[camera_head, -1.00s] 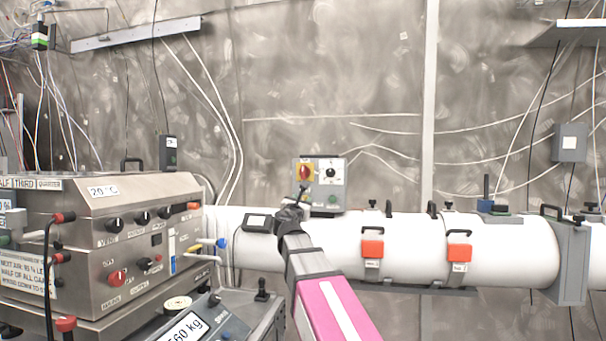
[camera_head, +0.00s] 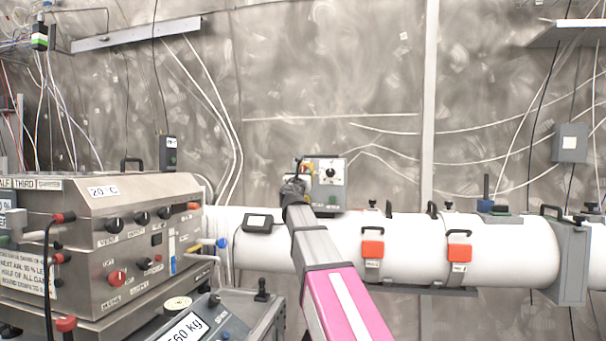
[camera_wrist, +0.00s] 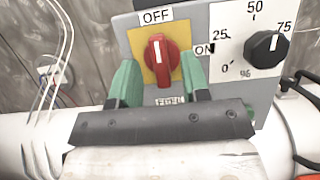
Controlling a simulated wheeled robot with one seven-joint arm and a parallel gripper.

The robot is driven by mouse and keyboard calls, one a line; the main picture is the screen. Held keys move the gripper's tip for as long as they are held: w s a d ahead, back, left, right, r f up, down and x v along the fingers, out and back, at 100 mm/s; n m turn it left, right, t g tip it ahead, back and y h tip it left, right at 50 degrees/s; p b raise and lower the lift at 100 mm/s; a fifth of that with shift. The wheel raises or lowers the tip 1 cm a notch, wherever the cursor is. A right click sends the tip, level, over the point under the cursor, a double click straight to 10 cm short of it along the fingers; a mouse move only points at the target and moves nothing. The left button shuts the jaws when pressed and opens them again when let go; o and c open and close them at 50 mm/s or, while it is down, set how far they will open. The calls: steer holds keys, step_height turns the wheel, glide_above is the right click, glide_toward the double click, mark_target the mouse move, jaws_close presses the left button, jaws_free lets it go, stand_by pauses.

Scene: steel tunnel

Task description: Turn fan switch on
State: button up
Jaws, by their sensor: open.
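The fan switch is a red rotary knob (camera_wrist: 159,60) on a yellow plate of a grey control box (camera_head: 331,187). "OFF" is printed above it and "ON" to its right. In the wrist view its white-marked handle stands about upright, towards OFF. My gripper (camera_wrist: 158,85) is open, with one green finger on each side of the knob's lower part. I cannot tell whether the fingers touch it. In the head view my gripper (camera_head: 297,178) hides most of the switch.
A black dial (camera_wrist: 267,47) with a percent scale sits right of the switch. The box stands above a large white pipe (camera_head: 410,245) with orange-handled clamps. A steel console (camera_head: 120,240) and a scale (camera_head: 190,325) stand at left.

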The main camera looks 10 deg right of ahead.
steer(key=shift+x, duration=1.15)
jaws_close()
